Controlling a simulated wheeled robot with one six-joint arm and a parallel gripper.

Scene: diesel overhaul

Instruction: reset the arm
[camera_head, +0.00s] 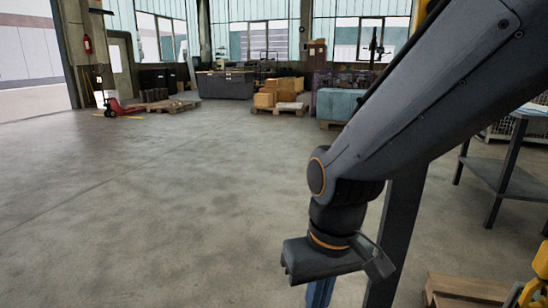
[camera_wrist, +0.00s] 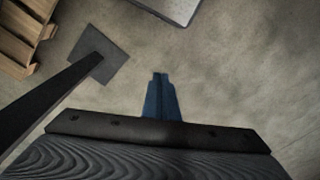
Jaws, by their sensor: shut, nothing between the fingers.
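My gripper (camera_head: 318,293) hangs at the end of my dark grey arm, pointing down at the floor in the head view. Its blue fingers are partly cut off by the bottom edge there. In the wrist view my gripper (camera_wrist: 160,78) shows as two blue fingers pressed together, with nothing between them. Bare concrete floor lies beyond the fingertips. My arm reaches in from the upper right of the head view and bends down at the wrist.
Grey floor (camera_head: 150,200) is open at left and centre. A metal table (camera_head: 505,178) stands at right, with a wooden pallet (camera_head: 465,290) at lower right. Cardboard boxes (camera_head: 265,99) and a red pallet jack (camera_head: 122,109) are far back. A pallet (camera_wrist: 22,35) shows upper left in the wrist view.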

